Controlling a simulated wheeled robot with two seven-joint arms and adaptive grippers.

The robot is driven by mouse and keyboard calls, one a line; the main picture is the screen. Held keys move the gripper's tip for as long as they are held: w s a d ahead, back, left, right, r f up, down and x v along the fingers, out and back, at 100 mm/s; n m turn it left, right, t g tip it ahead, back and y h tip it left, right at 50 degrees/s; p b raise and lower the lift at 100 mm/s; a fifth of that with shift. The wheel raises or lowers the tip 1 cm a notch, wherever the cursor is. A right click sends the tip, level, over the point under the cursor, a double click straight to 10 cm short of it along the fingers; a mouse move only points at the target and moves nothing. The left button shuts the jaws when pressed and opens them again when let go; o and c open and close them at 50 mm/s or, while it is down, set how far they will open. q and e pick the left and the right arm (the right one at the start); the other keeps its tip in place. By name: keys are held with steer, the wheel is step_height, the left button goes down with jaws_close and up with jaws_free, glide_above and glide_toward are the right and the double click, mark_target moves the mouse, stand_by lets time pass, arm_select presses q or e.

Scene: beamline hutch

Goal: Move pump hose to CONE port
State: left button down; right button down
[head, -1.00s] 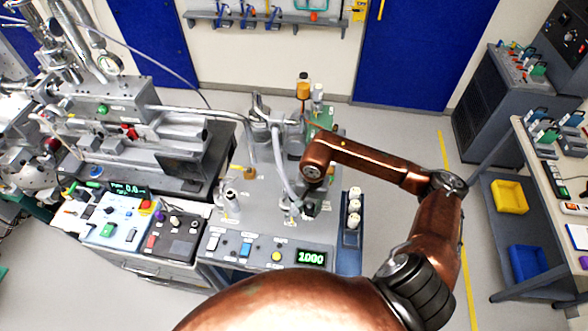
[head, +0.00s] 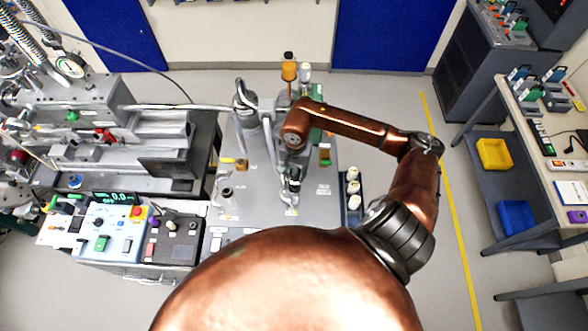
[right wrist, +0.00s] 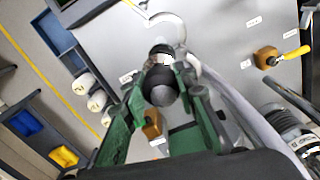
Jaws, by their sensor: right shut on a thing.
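The grey pump hose (head: 268,150) hangs in a curve from the metal pipework above the grey bench top (head: 255,205). It also shows in the right wrist view (right wrist: 243,108), running to the lower right. My right gripper (head: 293,178) is over the middle of the bench top. In the right wrist view its green fingers (right wrist: 165,82) are shut around a dark, round-ended piece (right wrist: 160,95) with a metal collar beyond it, apparently the hose end. Whether it touches a port below is unclear. Small bench labels are unreadable, so I cannot tell which port is CONE. My left gripper is out of view.
A short fitting (head: 227,190) stands on the left of the bench top. A yellow-handled valve (right wrist: 268,58) and white bottles (head: 353,187) are near the edges. Vacuum pipework fills the left. A cart with yellow bin (head: 494,154) stands right, across open floor.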

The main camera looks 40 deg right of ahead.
steer(key=shift+w+f, duration=0.25)
steer(key=shift+f, duration=0.8)
steer(key=shift+f+b, duration=0.3)
steer(key=shift+f, duration=0.1)
steer(key=shift+s+f, duration=0.1)
steer(key=shift+f, duration=0.65)
arm_select(q)
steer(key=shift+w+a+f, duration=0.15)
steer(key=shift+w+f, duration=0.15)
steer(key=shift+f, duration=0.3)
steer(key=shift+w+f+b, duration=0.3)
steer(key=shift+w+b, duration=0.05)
steer(key=shift+b, duration=0.2)
arm_select(e)
steer(key=shift+f, duration=0.35)
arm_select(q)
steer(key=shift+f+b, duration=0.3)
arm_select(e)
steer(key=shift+f, duration=0.25)
